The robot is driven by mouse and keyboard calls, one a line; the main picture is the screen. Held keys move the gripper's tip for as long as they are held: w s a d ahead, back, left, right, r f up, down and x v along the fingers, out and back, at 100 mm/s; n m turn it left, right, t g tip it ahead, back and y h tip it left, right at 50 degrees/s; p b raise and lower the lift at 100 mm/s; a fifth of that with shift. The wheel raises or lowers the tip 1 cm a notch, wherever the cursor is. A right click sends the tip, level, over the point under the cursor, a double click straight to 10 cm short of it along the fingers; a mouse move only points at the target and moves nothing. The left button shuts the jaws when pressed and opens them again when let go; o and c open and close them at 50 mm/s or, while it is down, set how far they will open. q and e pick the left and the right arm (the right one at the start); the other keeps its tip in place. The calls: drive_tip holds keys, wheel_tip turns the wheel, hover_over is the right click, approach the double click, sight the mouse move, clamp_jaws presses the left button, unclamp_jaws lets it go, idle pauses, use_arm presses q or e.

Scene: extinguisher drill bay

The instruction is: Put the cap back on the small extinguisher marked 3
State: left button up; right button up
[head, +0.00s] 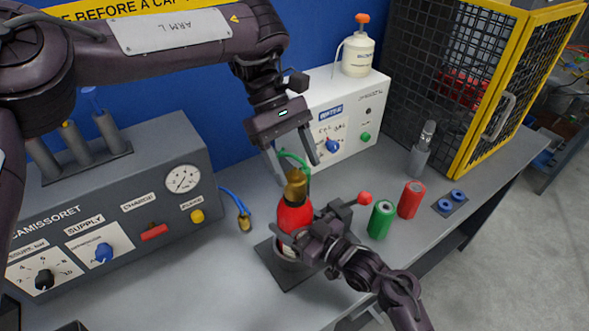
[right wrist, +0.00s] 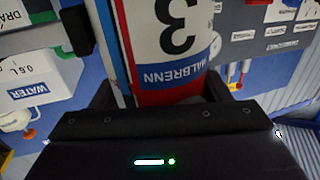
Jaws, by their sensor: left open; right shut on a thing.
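The small red extinguisher (head: 295,217) stands upright at a dark base plate (head: 291,272) on the bench. Its white label with a black 3 (right wrist: 180,30) fills the middle of the right wrist view. A brass-coloured piece (head: 296,183) sits on its top; I cannot tell whether this is the cap or the neck. My right gripper (head: 303,242) is shut around the extinguisher's lower body. My left gripper (head: 292,158) is open just above the brass piece, fingers pointing down. A green curved thing (head: 295,158) shows between its fingers.
A grey control panel (head: 115,212) stands left, with a blue hose (head: 236,200) beside it. A white water unit (head: 343,115) is behind. Green (head: 381,219) and red (head: 411,199) cylinders stand right. A yellow-framed mesh cage (head: 470,90) stands at the back right.

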use_arm(q)
drive_tip(key=shift+c, duration=0.5)
drive_tip(key=n, duration=0.3)
drive_tip(key=d+n, duration=0.1)
drive_tip(key=shift+r+n+t, duration=0.25)
drive_tip(key=shift+n+t, duration=0.05)
drive_tip(key=n, duration=0.2)
drive_tip(key=d+n, duration=0.1)
drive_tip(key=n, duration=0.1)
drive_tip(key=shift+s+r, duration=0.1)
drive_tip(key=shift+r, duration=0.15)
drive_tip(key=m+t+y, duration=0.1)
drive_tip(key=m, duration=0.8)
drive_tip(key=m+t+y, duration=0.1)
drive_tip(key=m+t, duration=0.1)
drive_tip(key=m, duration=0.8)
drive_tip(key=a+r+m+t+y, duration=0.1)
drive_tip(key=m, duration=0.8)
drive_tip(key=shift+m+y, duration=0.4)
drive_tip(key=n, duration=0.2)
drive_tip(key=a+n, duration=0.1)
drive_tip(key=n, duration=0.2)
drive_tip(key=shift+t+y, duration=0.3)
